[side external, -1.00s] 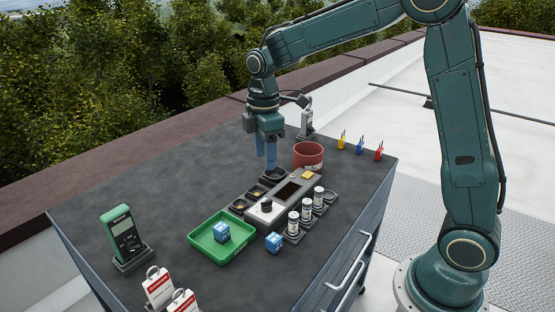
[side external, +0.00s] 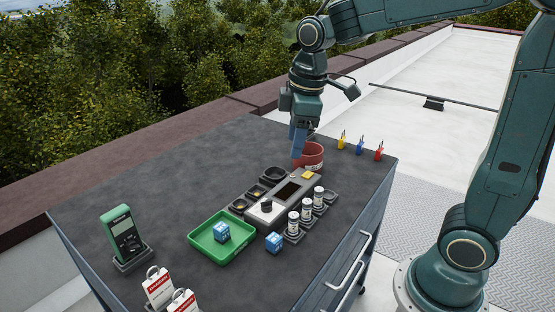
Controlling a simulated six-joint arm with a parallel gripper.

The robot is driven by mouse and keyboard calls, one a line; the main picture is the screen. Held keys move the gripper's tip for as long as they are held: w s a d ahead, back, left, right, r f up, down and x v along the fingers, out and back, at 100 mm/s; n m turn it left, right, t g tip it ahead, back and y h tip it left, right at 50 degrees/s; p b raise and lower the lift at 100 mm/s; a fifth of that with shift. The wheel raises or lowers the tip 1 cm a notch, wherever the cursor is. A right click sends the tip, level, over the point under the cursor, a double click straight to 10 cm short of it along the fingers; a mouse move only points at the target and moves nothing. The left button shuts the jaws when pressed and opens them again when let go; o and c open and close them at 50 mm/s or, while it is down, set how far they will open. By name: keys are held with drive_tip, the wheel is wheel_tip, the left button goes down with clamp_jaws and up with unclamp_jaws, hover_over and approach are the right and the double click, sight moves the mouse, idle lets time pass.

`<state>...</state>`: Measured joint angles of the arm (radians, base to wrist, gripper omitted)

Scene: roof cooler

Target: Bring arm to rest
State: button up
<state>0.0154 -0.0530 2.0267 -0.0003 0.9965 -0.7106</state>
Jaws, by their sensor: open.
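My gripper (side external: 298,155) points down with its blue fingers just in front of and above the left side of the red round container (side external: 312,157). Nothing shows between the fingers. The dark grey cart top (side external: 150,180) lies beneath it. A grey device with a dark panel and a black knob (side external: 266,206) stands in front of the gripper, with an empty black round holder (side external: 274,174) at its back left.
A green tray (side external: 210,246) holds a blue box (side external: 221,232); another blue box (side external: 273,243) sits beside it. Several white cylinders (side external: 306,208) stand in holders. A green meter (side external: 124,232) and red-white tags (side external: 158,287) are at front left. Yellow, blue and red items (side external: 360,146) line the back right.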

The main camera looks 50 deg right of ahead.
drive_tip(key=s+r+m+t, duration=0.1)
drive_tip(key=s+m+t, duration=0.2)
drive_tip(key=s+m, duration=0.5)
drive_tip(key=shift+s+a+t, duration=0.25)
drive_tip(key=shift+s+t, duration=0.05)
drive_tip(key=shift+s, duration=3.95)
